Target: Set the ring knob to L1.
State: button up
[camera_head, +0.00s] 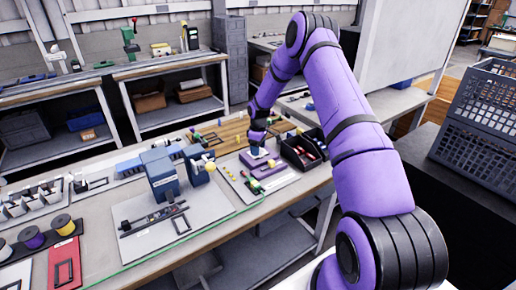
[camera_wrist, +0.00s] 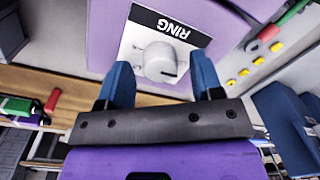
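The ring knob (camera_wrist: 160,62) is a white round knob on a white plate, beside a black label reading "RING" (camera_wrist: 170,24) in the wrist view. It has a small dark mark near its lower right edge. No L1 marking is readable. My gripper (camera_wrist: 160,78) has two blue fingers standing apart, one on each side of the knob, with gaps visible between the fingers and knob. In the head view, my gripper (camera_head: 257,151) is low over the bench by a purple device (camera_head: 266,171); the knob cannot be made out there.
In the head view, dark bins (camera_head: 302,150) stand right of the gripper, and a blue-grey machine (camera_head: 160,176) stands to the left. The bench's front edge is fairly clear.

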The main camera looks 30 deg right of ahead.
notch_tip(320, 180, up, 11)
jog(key=shift+w+d+f, duration=0.15)
jog(key=shift+d, duration=0.05)
dwell(0.5)
dwell(0.3)
jog(key=s+a+r+m+t, duration=0.1)
jog(key=s+a+r, duration=0.4)
jog(key=r, duration=0.5)
jog(key=s+a+r+m+t+h, duration=0.1)
jog(key=s+a+r, duration=0.2)
jog(key=s+r, duration=0.45)
jog(key=s+a+r+m+t, duration=0.1)
jog(key=s+a+r, duration=0.35)
jog(key=r, duration=0.65)
jog(key=s+a+r+m+t, duration=0.1)
jog(key=s+a, duration=0.1)
jog(key=s, duration=0.7)
jog(key=s+a+r+m, duration=0.2)
jog(key=s, duration=0.8)
jog(key=s+a+r+m+t, duration=0.1)
jog(key=s+a, duration=0.1)
jog(key=s, duration=0.7)
jog(key=shift+s+r+t+y, duration=0.3)
jog(key=shift+s+r, duration=0.05)
jog(key=shift+r, duration=0.05)
